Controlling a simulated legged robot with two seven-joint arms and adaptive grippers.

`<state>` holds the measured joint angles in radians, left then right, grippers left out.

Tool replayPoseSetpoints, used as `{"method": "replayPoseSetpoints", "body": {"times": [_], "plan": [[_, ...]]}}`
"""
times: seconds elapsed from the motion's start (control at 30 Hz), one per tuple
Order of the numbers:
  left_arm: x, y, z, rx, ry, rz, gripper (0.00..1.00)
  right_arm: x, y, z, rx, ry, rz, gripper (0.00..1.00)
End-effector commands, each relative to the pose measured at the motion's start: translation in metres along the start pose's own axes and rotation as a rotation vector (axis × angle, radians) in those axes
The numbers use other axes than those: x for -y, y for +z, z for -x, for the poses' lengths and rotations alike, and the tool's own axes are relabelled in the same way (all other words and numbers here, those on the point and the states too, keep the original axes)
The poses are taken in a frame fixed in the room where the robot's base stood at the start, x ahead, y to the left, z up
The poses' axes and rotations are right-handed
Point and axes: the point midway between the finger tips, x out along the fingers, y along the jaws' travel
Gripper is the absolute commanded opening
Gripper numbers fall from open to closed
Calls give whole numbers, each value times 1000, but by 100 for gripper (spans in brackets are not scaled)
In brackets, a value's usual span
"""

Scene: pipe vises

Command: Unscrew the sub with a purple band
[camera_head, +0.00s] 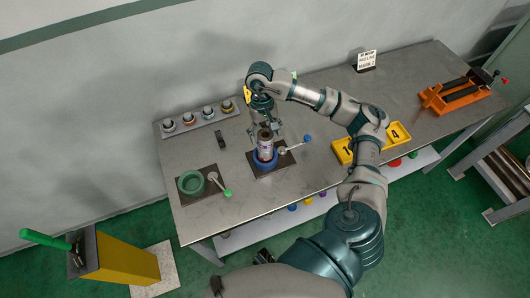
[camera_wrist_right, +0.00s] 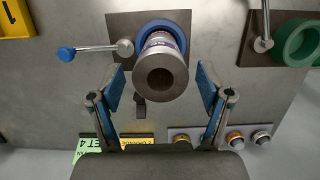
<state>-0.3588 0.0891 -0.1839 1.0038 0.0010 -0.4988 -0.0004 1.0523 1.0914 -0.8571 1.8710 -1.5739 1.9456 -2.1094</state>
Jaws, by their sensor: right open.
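A grey metal sub (camera_head: 265,144) stands upright in the blue vise (camera_head: 262,166) on the table. It also shows in the wrist view (camera_wrist_right: 161,75), with its open bore facing the camera and a pale band with purple and reddish markings below its top. The blue vise ring (camera_wrist_right: 178,27) surrounds its lower part. My right gripper (camera_head: 264,124) is just above the sub. Its fingers (camera_wrist_right: 161,92) are open on either side of the sub's top, with visible gaps. My left gripper is not in view.
A blue-knobbed handle (camera_head: 307,138) sticks out right of the vise. A green vise (camera_head: 191,182) with a green-knobbed handle stands left. Several capped parts sit on a rack (camera_head: 205,117) behind. Yellow numbered trays (camera_head: 343,151) and an orange vise (camera_head: 455,95) are right.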

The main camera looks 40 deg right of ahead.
Motion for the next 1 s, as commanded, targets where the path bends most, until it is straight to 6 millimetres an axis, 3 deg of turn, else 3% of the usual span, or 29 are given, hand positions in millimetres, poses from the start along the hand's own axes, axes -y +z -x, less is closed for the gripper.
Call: {"method": "replayPoseSetpoints", "body": {"times": [0.4, 0.77, 1.0], "plan": [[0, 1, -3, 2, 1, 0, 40, 0, 0, -1, 0, -160, -792, 78], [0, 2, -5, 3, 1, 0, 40, 1, 0, 0, -2, -230, -1135, 78], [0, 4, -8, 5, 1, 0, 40, 1, 1, -1, -3, -315, -1551, 78]]}}
